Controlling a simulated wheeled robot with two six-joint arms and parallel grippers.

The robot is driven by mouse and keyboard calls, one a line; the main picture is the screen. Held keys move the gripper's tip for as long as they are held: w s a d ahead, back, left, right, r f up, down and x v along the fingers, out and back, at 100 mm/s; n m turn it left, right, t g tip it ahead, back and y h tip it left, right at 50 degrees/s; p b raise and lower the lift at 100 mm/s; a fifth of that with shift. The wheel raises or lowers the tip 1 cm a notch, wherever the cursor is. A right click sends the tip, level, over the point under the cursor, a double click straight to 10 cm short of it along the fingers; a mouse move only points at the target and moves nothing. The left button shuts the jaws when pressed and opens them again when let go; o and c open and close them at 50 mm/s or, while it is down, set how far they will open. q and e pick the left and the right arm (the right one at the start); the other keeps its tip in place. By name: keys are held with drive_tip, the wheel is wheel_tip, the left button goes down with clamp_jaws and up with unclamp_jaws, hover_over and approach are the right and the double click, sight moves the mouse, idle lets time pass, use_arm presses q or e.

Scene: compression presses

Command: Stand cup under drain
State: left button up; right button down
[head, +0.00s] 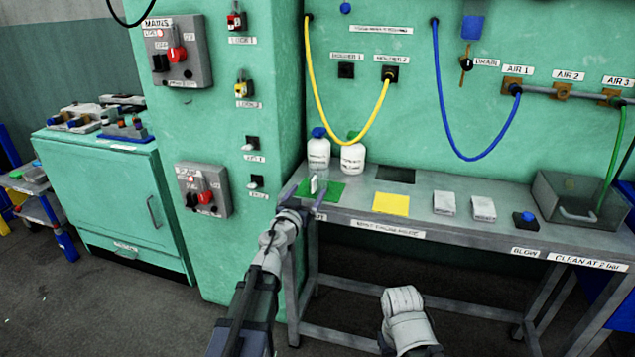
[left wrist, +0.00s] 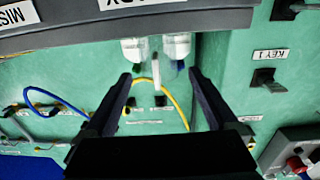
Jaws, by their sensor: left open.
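The drain (head: 467,64) is a small brass-coloured valve on the green wall, below a blue box and beside its DRAIN label. No clearly recognisable cup shows. A small pale upright piece (head: 314,184) stands at the green mat (head: 331,191) on the bench; I cannot tell whether it is the cup. My left gripper (head: 300,203) is open at the bench's left front edge, close to that piece. In the left wrist view a pale upright piece (left wrist: 157,72) shows between the open fingers, apart from both.
Two white bottles (head: 318,152) stand at the back left of the bench (head: 365,208). A yellow mat (head: 391,203), pale blocks (head: 444,204) and a clear box (head: 570,206) lie to the right. A yellow hose (head: 325,112) and a blue hose (head: 445,112) hang above.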

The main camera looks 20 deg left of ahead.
sight(314, 186)
use_arm(q)
drive_tip(key=w, duration=0.5)
drive_tip(key=shift+d+f, duration=0.1)
drive_tip(key=shift+d, duration=0.2)
clamp_jaws()
idle(0.4)
